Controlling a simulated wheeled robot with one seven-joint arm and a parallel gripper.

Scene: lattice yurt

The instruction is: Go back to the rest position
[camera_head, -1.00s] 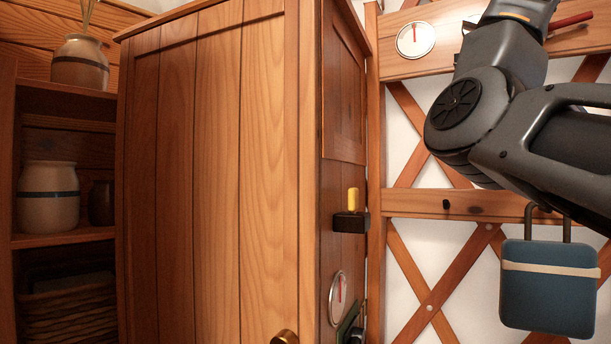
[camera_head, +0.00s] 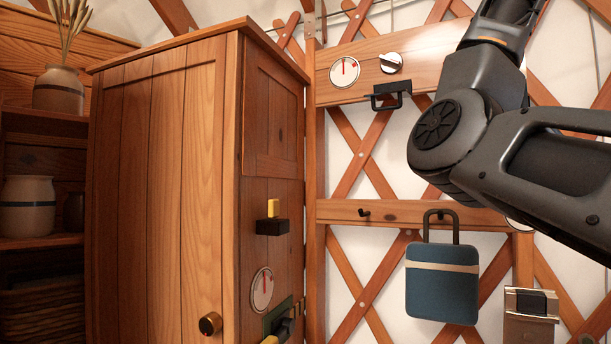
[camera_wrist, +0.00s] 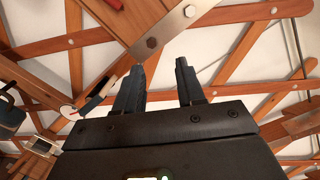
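My gripper (camera_wrist: 158,72) shows in the wrist view with its two dark fingers standing apart and nothing between them. It points up toward the lattice and a wooden board with a metal strap (camera_wrist: 172,27). No finger seems to touch these, though the exact distance is hard to tell. In the head view only my dark arm shows at the upper right, in front of the lattice wall. My gripper is outside that view.
A wooden cabinet (camera_head: 165,190) with a round knob (camera_head: 210,324) stands at left. A blue bag (camera_head: 442,285) hangs from the lower rail (camera_head: 400,213). A dial (camera_head: 345,72), a knob (camera_head: 391,63) and a black handle (camera_head: 388,95) are on the upper board. Shelves hold jars (camera_head: 28,205).

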